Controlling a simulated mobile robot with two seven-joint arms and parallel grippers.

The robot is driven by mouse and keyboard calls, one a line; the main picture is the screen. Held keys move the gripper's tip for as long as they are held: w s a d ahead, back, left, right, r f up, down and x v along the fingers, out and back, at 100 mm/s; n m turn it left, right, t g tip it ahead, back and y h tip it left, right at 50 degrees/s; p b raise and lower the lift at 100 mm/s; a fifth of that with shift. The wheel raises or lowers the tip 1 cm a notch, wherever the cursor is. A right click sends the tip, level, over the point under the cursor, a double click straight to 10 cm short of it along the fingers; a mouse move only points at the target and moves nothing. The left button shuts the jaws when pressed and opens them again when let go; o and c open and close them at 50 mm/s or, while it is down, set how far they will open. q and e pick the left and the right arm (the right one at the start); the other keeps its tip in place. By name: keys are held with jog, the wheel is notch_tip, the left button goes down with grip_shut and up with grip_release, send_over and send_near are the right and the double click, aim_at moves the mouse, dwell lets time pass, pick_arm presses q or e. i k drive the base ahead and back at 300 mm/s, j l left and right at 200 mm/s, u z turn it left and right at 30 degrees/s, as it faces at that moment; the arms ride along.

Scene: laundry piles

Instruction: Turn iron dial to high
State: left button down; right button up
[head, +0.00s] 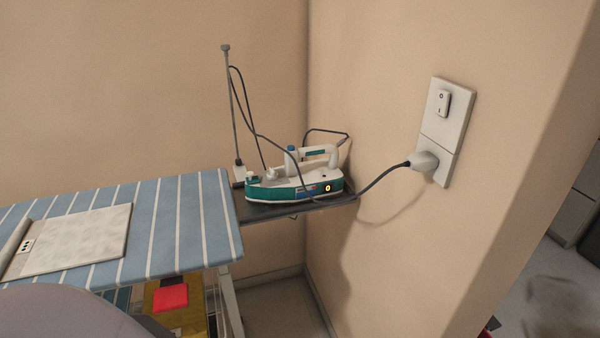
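The iron (290,188), white and teal, sits on a dark rest (262,213) at the right end of the ironing board. A small lit orange mark (327,188) shows on its side near the right end. A blue knob (291,149) stands up near the handle. I cannot tell which part is the dial or read its setting. A dark cord runs from the iron to a plug (422,162) in the wall socket. Neither of my grippers is in view.
The blue striped ironing board (185,225) carries a pale folded cloth (75,240). A thin cord holder (233,110) rises beside the iron. A wall plate with a switch (442,102) is on the right wall. Below the board lies a red item (170,298). The floor right of the board is clear.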

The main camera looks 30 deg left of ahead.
aim_at(272, 175)
jog(key=u, duration=1.25)
